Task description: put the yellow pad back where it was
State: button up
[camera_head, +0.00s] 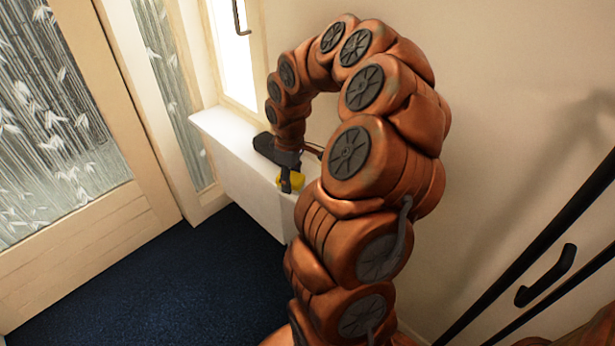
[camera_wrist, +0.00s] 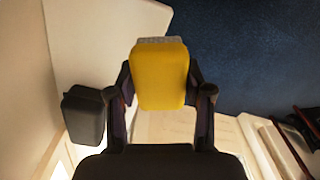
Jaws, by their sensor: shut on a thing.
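The yellow pad (camera_wrist: 160,76) is between the two fingers of my gripper (camera_wrist: 161,92) in the wrist view. The fingers are closed on its left and right sides. A grey speckled strip (camera_wrist: 160,41) shows at the pad's far edge; I cannot tell whether it belongs to the pad. I cannot tell whether the pad touches the ledge.
A dark grey block (camera_wrist: 84,113) shows left of my gripper in the wrist view, close to the left finger. The ledge runs below a bright window (camera_head: 232,50). Open dark blue carpet (camera_head: 190,280) lies beside it. A glazed wooden door (camera_head: 110,215) stands at the left.

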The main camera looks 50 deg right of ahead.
jog(key=d, duration=0.7)
jog(key=shift+w+f, duration=0.25)
jog(key=shift+f, duration=0.1)
jog(key=shift+f+b, duration=0.5)
jog(key=shift+f, duration=1.3)
jog(key=o, duration=1)
jog(key=shift+r, duration=0.2)
